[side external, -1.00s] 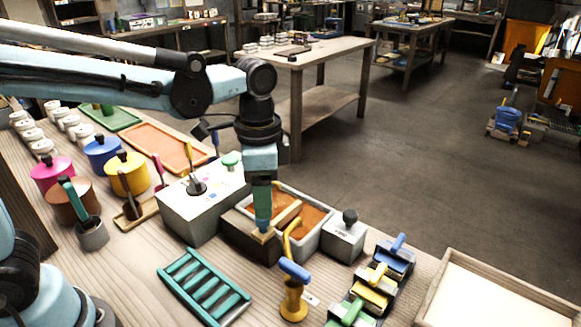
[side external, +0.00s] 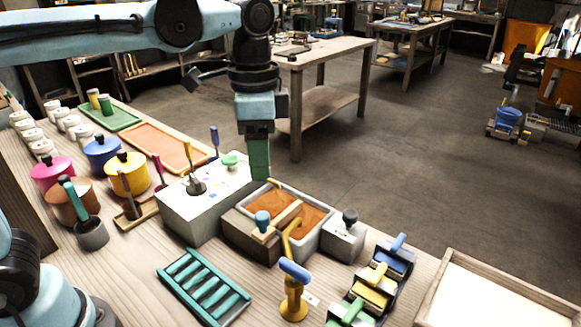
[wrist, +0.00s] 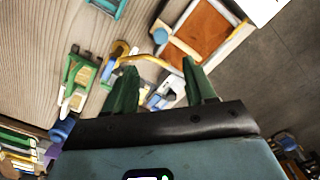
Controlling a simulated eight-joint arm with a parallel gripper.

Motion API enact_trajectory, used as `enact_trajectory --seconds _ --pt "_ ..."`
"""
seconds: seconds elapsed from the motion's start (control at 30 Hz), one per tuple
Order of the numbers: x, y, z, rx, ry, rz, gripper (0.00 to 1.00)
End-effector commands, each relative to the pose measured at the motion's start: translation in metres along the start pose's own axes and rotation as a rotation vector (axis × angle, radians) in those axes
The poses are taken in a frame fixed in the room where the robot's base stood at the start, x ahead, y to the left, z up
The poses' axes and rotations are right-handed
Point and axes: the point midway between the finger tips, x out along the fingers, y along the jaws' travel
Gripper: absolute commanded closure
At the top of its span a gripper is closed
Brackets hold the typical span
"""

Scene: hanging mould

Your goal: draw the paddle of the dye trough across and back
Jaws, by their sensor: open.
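The dye trough (side external: 327,238) is a grey box with orange dye inside, at the middle of the bench. Its paddle is a pale wooden bar (side external: 283,218) lying across the trough, with a blue knob (side external: 262,222) at its near end. In the wrist view the trough (wrist: 205,32) is at the top, with the blue knob (wrist: 160,36) at its left. My gripper (side external: 259,178), with green fingers, is raised above and behind the knob, apart from it. In the wrist view my gripper (wrist: 160,72) is open with nothing between its fingers.
A white-topped block (side external: 190,215) stands left of the trough, and a grey block with a black knob (side external: 346,232) stands right. A yellow post with a blue handle (side external: 294,285) rises in front. A teal rack (side external: 203,287) lies front left. Bare bench lies around the rack.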

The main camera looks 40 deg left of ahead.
Motion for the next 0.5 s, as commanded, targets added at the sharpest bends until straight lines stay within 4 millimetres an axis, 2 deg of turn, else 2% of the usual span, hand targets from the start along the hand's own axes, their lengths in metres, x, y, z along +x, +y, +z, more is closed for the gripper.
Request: enact_trajectory --seconds 0.27,0.5 --pt "0.013 -0.002 0.002 -0.002 -0.002 -0.001 0.45" --pt "0.049 -0.002 0.002 -0.002 -0.001 -0.001 0.45"
